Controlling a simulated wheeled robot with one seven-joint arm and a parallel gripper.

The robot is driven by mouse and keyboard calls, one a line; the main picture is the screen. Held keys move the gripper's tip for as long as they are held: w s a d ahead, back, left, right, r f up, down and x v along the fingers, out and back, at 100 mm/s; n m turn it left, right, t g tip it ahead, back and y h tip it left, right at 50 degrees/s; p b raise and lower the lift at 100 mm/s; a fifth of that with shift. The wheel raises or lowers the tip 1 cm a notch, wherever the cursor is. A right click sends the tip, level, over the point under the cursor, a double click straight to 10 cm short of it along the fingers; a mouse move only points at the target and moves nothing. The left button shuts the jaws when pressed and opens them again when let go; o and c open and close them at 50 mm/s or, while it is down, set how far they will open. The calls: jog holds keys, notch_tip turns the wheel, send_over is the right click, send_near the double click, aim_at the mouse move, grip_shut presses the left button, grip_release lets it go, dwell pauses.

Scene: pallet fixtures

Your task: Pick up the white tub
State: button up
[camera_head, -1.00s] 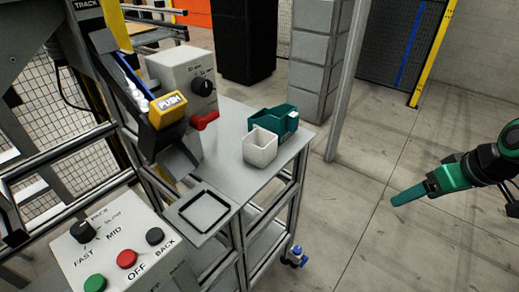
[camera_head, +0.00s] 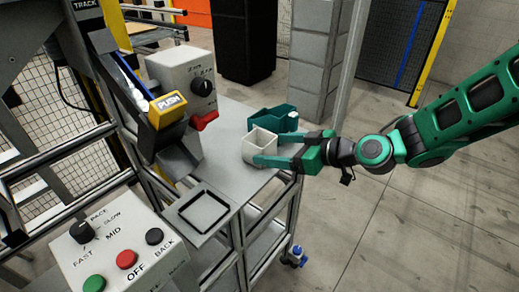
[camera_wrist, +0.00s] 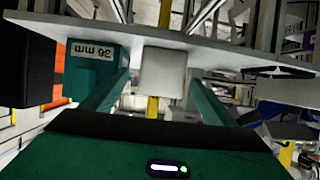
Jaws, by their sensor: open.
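The white tub (camera_head: 259,141) stands upright and open-topped on the grey table, near its right edge. My green gripper (camera_head: 283,147) reaches in from the right with its two fingers apart. In the head view the nearer finger overlaps the tub's lower front; the farther finger is by its right side. In the wrist view, which is upside down, the tub (camera_wrist: 164,72) lies between and ahead of the two open fingers (camera_wrist: 160,95). Nothing is gripped. I cannot tell whether a finger touches the tub.
A teal bin (camera_head: 272,119) marked "36 mm" in the wrist view stands right behind the tub. A black-rimmed square tray (camera_head: 203,211) is at the table's front.

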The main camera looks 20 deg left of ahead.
aim_at(259, 141)
jog(key=shift+f+x, duration=0.2)
jog(key=shift+x, duration=2.8)
jog(key=shift+d, duration=0.1)
jog(key=c, duration=1.1)
